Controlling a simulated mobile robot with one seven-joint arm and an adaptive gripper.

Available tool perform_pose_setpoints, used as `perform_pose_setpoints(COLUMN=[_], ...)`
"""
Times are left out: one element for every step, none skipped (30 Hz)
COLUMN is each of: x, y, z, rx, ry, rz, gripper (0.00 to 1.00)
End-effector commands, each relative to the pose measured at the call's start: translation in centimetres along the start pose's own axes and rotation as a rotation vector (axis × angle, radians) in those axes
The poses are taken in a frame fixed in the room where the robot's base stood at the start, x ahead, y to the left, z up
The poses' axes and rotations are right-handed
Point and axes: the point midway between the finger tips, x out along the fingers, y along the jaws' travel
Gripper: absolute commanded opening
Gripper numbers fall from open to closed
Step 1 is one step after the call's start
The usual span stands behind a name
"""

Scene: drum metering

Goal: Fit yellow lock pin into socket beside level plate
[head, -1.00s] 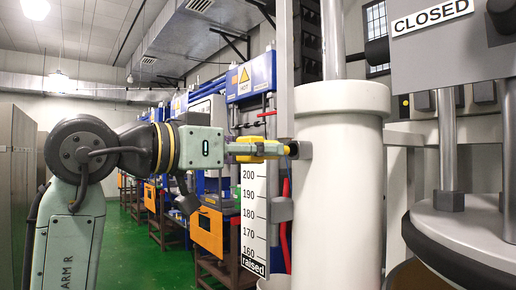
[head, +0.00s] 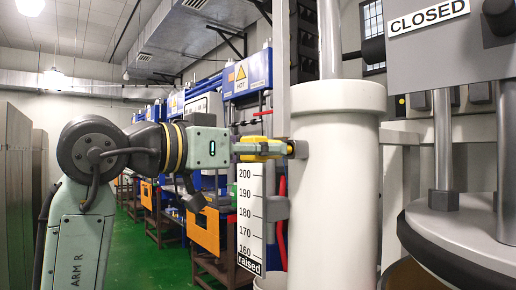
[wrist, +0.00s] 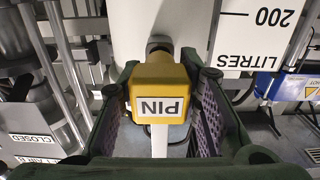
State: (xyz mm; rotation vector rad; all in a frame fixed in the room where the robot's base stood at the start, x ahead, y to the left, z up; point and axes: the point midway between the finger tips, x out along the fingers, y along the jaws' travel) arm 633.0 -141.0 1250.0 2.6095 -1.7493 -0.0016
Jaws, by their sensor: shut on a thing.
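The yellow lock pin (head: 262,148) has a block-shaped head, marked PIN in the wrist view (wrist: 160,92). My gripper (head: 254,153) is shut on this head, with a finger on each side of it in the wrist view (wrist: 166,85). The pin points right in the head view, and its front end meets the dark grey socket (head: 299,149) on the white cylinder's side. The socket also shows just beyond the head in the wrist view (wrist: 160,46). How deep the pin sits is hidden. The white level plate (head: 250,215) hangs just below the pin.
The white cylinder (head: 337,190) stands upright right of my gripper. A grey press head with a CLOSED sign (head: 428,17) and a round grey lid (head: 455,228) are at the right. Blue and orange machines line the back left; green floor (head: 150,250) lies open there.

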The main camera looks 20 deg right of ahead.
Motion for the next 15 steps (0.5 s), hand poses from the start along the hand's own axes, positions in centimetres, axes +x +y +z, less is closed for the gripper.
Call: perform_pose_setpoints(x=[0.1, 0.2, 0.3, 0.4, 0.5, 0.6, 0.7, 0.7, 0.8, 0.9, 1.0, 1.1, 1.1, 1.2, 1.3], y=[0.0, 0.0, 0.0, 0.0, 0.0, 0.0, 0.0, 0.0, 0.0, 0.0, 0.0, 0.0, 0.0, 0.0, 0.0], z=[-0.1, -0.1, 0.0, 0.0, 0.0, 0.0, 0.0, 0.0, 0.0, 0.0, 0.0, 0.0, 0.0, 0.0, 0.0], rx=[0.000, 0.000, 0.000, 0.000, 0.000, 0.000, 0.000, 0.000, 0.000, 0.000, 0.000, 0.000, 0.000, 0.000, 0.000], ry=[0.001, 0.001, 0.001, 0.000, 0.000, 0.000, 0.000, 0.000, 0.000, 0.000, 0.000, 0.000, 0.000, 0.000, 0.001], rz=[0.000, 0.000, 0.000, 0.000, 0.000, 0.001, 0.001, 0.001, 0.001, 0.001, 0.001, 0.001, 0.001, 0.001, 0.001], gripper=[0.00, 0.00, 0.00, 0.00, 0.00, 0.00, 0.00, 0.00, 0.00, 0.00, 0.00, 0.00, 0.00, 0.00, 0.00])
